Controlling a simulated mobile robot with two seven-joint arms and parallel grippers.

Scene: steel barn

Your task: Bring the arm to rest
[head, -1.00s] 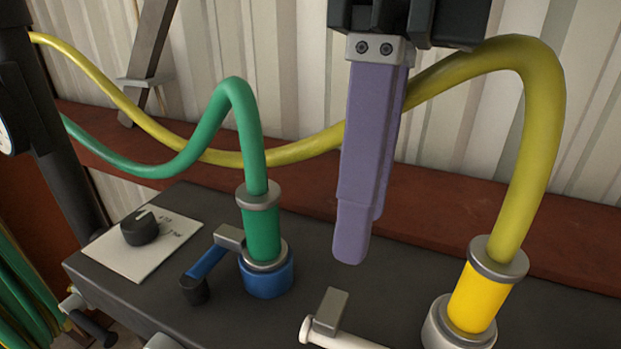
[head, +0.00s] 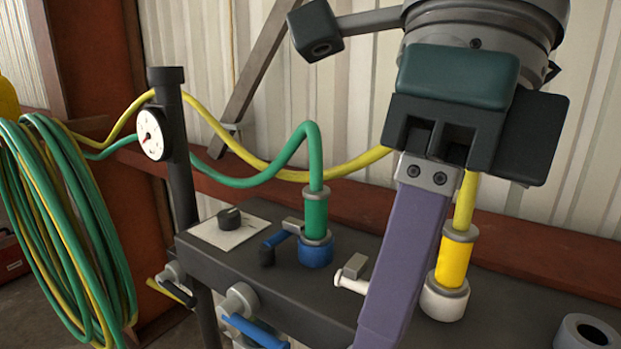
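My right gripper (head: 384,330) hangs in front of the right part of the dark bench, in the head view. Its purple fingers point down and are seen edge-on, one in front of the other, so the gap between them is hidden. The fingertips are at the bottom edge of the picture. No object shows in them. The yellow coupling (head: 453,262) with its hose stands behind the gripper, partly covered by it. My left gripper is out of view.
On the dark bench (head: 300,290) stand a green hose coupling (head: 316,218) with a blue collar and lever, a white lever (head: 350,284), a black knob (head: 229,218) on a white plate and a grey ring (head: 588,333). A gauge (head: 151,134) and coiled hoses (head: 70,230) are left.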

